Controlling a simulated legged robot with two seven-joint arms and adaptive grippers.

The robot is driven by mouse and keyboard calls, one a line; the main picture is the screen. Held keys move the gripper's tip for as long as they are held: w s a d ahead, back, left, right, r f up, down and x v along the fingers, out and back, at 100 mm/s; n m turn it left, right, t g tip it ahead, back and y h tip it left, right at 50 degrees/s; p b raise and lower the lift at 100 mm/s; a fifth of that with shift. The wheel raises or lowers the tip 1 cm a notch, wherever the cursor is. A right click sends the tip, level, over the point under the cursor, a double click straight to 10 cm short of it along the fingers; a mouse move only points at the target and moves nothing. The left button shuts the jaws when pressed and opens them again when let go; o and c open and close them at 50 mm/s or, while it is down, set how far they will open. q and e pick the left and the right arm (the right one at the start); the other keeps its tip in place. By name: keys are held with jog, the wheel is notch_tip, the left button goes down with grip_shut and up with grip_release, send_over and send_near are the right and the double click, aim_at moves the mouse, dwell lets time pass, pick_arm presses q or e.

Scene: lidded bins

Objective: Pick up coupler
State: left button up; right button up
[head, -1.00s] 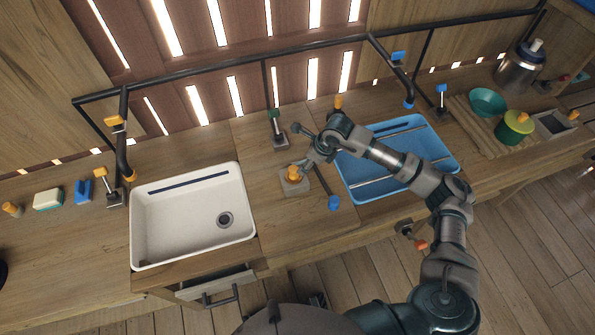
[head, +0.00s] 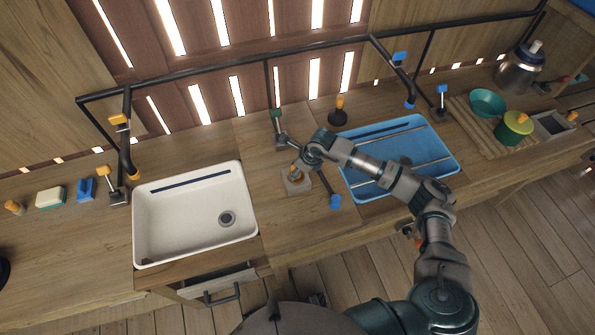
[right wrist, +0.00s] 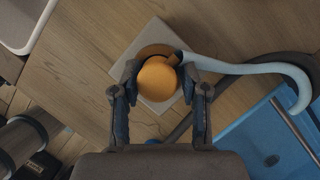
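An orange round-topped piece, which I take to be the coupler (head: 294,175), stands on a square grey base plate (head: 297,187) on the wooden counter between the two sinks. My right gripper (head: 299,166) is right over it and partly hides it in the head view. In the right wrist view the orange top (right wrist: 158,80) lies between the two fingers of my right gripper (right wrist: 159,72). The fingers are apart, one on each side, very close to it; contact is not clear. My left gripper is not in view.
A white sink (head: 195,245) is to the left and a blue sink (head: 445,160) to the right. A dark hose with a blue end (head: 335,201) lies beside the base plate. A black pipe rail (head: 230,68) runs along the back. A drawer (head: 215,287) is below.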

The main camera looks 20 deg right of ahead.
jog(key=shift+a, duration=0.25)
jog(key=c, duration=0.4)
jog(key=shift+a, duration=0.15)
grip_shut()
jog(key=shift+r, duration=0.1)
jog(key=shift+w+d+r, duration=0.1)
jog(key=shift+d+r, duration=0.2)
jog(key=shift+r, duration=0.1)
jog(key=v, duration=0.2)
jog(key=shift+a+r, duration=0.15)
jog(key=shift+r, duration=0.2)
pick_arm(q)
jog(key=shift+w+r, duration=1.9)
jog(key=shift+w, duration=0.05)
pick_arm(e)
jog(key=s+d+r, duration=0.2)
jog(key=s+d, duration=0.1)
jog(key=s, duration=0.4)
jog(key=s+d+r, duration=0.2)
jog(key=s+r, duration=0.1)
jog(key=s, duration=0.4)
jog(key=shift+s+d+r, duration=0.25)
jog(key=shift+d, duration=0.15)
